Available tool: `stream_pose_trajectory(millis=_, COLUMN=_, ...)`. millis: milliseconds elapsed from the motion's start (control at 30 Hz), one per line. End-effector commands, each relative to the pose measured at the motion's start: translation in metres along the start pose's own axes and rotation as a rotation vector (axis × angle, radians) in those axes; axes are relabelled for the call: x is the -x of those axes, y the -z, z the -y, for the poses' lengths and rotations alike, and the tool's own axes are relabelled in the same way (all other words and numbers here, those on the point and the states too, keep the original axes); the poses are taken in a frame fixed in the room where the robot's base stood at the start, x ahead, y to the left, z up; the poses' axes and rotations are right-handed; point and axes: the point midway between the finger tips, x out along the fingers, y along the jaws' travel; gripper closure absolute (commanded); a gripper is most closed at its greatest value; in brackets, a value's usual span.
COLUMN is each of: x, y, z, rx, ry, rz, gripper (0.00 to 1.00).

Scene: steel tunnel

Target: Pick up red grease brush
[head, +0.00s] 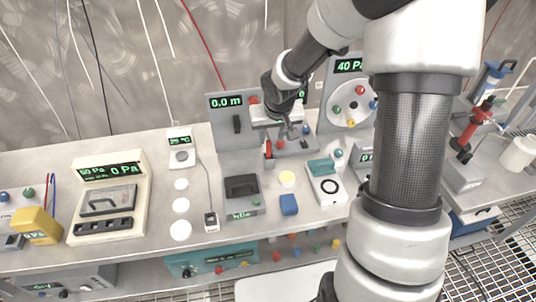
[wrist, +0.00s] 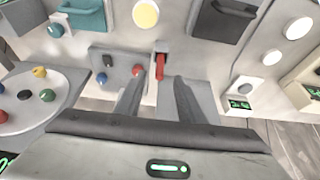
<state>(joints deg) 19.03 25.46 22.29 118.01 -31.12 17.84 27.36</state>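A small upright red piece (head: 268,149), which looks like the red grease brush, stands on the bench at the foot of the grey panel. In the wrist view the red piece (wrist: 160,66) shows beyond my fingertips, with a dark top; its bristles cannot be made out. My gripper (wrist: 158,82) is open, its two fingers apart with nothing between them. In the head view my gripper (head: 288,132) hangs in front of the grey panel, above and slightly right of the red piece. The gripper body hides part of the panel.
A grey panel with a green readout (head: 226,102) stands behind. A dark grey box (head: 242,190), a blue block (head: 289,205) and a teal-topped device (head: 321,167) stand nearby. A round dial panel (head: 351,105) is to the right. A red and black tool (head: 470,125) stands far right.

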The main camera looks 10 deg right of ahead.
Motion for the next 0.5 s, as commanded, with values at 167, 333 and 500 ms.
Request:
stream_pose_trajectory(millis=167, x=-0.033, y=-0.001, z=0.001, rx=0.0, ry=0.001, rz=0.002, gripper=0.65)
stream_pose_trajectory(millis=333, x=-0.043, y=0.0, z=0.0, rx=0.0, ry=0.0, rz=0.0, gripper=0.65)
stream_pose_trajectory(millis=500, x=-0.063, y=0.003, z=0.001, rx=-0.001, ry=0.0, rz=0.003, gripper=0.65)
